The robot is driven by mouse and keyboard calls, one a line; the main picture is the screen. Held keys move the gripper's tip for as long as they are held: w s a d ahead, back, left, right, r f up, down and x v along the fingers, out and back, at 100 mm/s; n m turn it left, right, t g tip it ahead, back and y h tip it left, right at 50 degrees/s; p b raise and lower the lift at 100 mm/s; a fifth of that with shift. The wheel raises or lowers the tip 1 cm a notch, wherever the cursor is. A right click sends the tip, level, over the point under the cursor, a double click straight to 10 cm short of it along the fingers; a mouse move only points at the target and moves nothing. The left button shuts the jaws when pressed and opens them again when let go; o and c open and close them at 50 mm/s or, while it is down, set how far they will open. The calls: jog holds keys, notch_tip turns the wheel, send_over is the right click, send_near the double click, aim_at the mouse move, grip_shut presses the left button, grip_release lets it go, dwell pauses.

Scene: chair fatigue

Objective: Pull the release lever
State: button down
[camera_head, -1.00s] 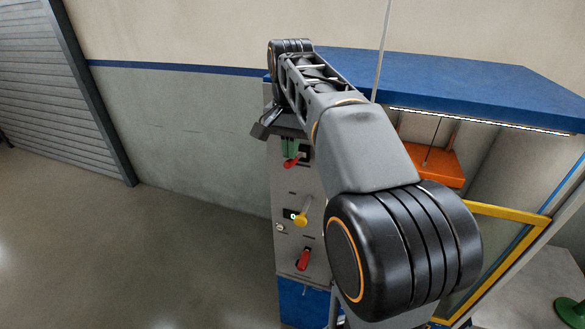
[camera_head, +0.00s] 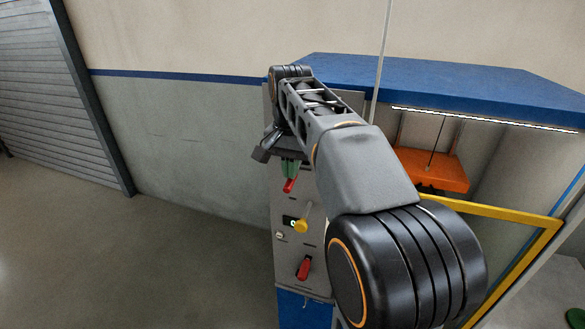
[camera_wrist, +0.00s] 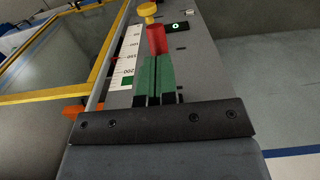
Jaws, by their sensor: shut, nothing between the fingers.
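A red lever handle (camera_head: 289,186) sticks out of the upper part of the grey control panel in the head view. It also shows in the wrist view (camera_wrist: 156,40), directly ahead of the fingertips. My gripper (camera_head: 291,168) has green fingers and is just above the red handle, very near or touching it; I cannot tell which. In the wrist view my gripper (camera_wrist: 154,75) is shut with its fingers together and holds nothing. A second red handle (camera_head: 304,268) sits lower on the panel. Neither red handle has a readable label.
A yellow knob (camera_head: 301,226) projects between the red handles; it also shows in the wrist view (camera_wrist: 147,9). A numbered scale (camera_wrist: 128,57) runs along the panel. The blue-topped cabinet (camera_head: 450,85) has a yellow frame (camera_head: 500,214) and orange block (camera_head: 433,170). Floor at left (camera_head: 140,260) is clear.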

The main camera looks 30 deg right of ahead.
notch_tip(320, 180, up, 9)
jog(key=s+a+p, duration=0.1)
jog(key=p, duration=0.6)
jog(key=shift+s+a+p, duration=0.2)
jog(key=shift+a+p, duration=0.05)
jog(key=shift+p, duration=0.05)
